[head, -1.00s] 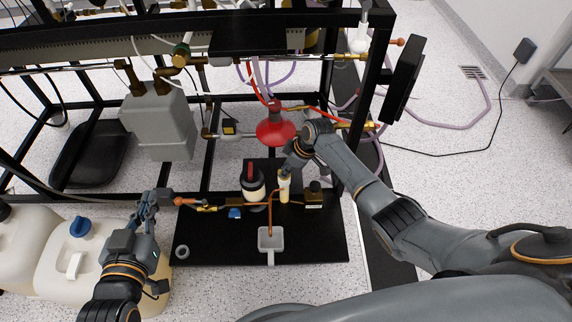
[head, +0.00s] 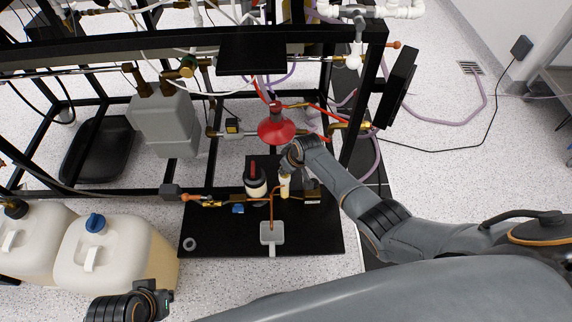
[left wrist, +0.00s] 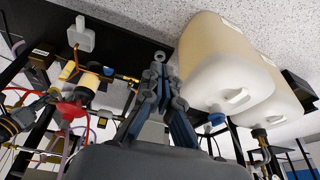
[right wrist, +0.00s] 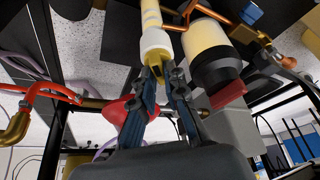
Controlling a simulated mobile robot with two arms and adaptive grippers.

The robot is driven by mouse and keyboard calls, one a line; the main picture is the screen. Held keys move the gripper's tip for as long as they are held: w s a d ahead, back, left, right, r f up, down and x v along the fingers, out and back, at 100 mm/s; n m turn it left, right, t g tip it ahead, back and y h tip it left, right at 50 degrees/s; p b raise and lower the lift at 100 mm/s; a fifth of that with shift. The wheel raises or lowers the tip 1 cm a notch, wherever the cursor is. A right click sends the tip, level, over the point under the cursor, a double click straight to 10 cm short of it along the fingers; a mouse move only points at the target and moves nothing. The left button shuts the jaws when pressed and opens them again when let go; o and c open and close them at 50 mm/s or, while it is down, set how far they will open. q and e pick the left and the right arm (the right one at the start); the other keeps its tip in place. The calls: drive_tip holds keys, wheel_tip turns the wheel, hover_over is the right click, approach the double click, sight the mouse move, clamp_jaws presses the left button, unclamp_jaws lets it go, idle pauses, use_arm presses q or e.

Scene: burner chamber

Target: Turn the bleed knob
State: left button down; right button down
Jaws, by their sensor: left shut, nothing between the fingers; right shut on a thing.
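My right gripper (right wrist: 165,76) is shut on the yellow end piece beyond the white collar (right wrist: 155,42) of a slim cream cylinder. In the head view that cylinder (head: 285,187) stands on the black base plate, with my right gripper at its top. The gripped piece appears to be the bleed knob, mostly hidden by the fingers; I read no label. My left gripper (left wrist: 161,75) is shut and empty, with jugs to its right in the left wrist view. In the head view only its wrist shows at the bottom left, clear of the rig.
A wider cream canister with a black cap and red lever (right wrist: 228,95) stands close beside the gripped cylinder. A red funnel-shaped part (head: 276,130) is just behind. Copper pipes run along the base plate (head: 315,240). White jugs (head: 125,250) stand at left.

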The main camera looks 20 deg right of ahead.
drive_tip(key=m+p, duration=0.1)
drive_tip(key=m, duration=0.1)
drive_tip(key=m+h+p, duration=0.1)
drive_tip(key=m, duration=0.1)
drive_tip(key=shift+s+a+h, duration=0.1)
drive_tip(key=shift+a+h, duration=0.1)
drive_tip(key=shift+h, duration=0.1)
drive_tip(key=shift+m+h, duration=0.4)
drive_tip(key=shift+m, duration=1.1)
use_arm(q)
wheel_tip(320, 180, down, 10)
drive_tip(key=shift+w+d+f+g, duration=0.15)
drive_tip(key=shift+w+f+g, duration=0.05)
drive_tip(key=shift+w+g, duration=0.1)
use_arm(e)
drive_tip(key=shift+m+h, duration=0.4)
drive_tip(key=shift+m, duration=0.1)
use_arm(q)
drive_tip(key=shift+r, duration=0.1)
use_arm(e)
drive_tip(key=c, duration=1.4)
unclamp_jaws()
